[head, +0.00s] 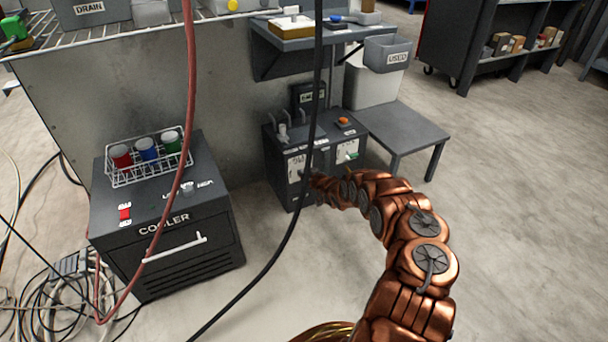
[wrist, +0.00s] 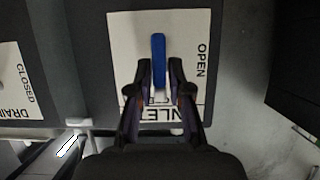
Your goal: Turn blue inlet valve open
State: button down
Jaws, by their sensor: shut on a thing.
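The blue inlet valve handle (wrist: 158,52) shows in the wrist view as a straight bar, lengthwise in the picture, on a white plate (wrist: 122,45). The plate reads OPEN along its right side, and an INLET label is partly covered by my fingers. My gripper (wrist: 160,76) is shut on the lower part of the handle, one finger on each side. In the head view my gripper (head: 310,178) is at the front of a dark valve box (head: 274,160). There the blue handle is not clearly visible.
A neighbouring plate (wrist: 15,85) reads CLOSED and DRAIN. A black hose (head: 300,190) hangs across the head view in front of the box. A cooler (head: 180,215) with a wire rack stands left; a low grey table (head: 405,130) stands right. The right floor is clear.

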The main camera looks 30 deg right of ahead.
jog(key=shift+a+f+n, duration=0.1)
jog(key=shift+a+n, duration=0.05)
jog(key=shift+n, duration=0.15)
jog(key=shift+a+f+n+t+h, duration=0.2)
jog(key=shift+n+t+h, duration=0.2)
jog(key=shift+n+h, duration=1.25)
jog(key=shift+a+f+n+t+h, duration=0.15)
jog(key=shift+n+t+h, duration=0.35)
jog(key=shift+n, duration=2.05)
jog(key=shift+a+f+n+t+h, duration=0.25)
jog(key=shift+n+h, duration=1)
jog(key=shift+n, duration=0.85)
jog(key=shift+d+p, duration=0.15)
jog(key=shift+p, duration=0.15)
jog(key=c, duration=1.2)
grip_release()
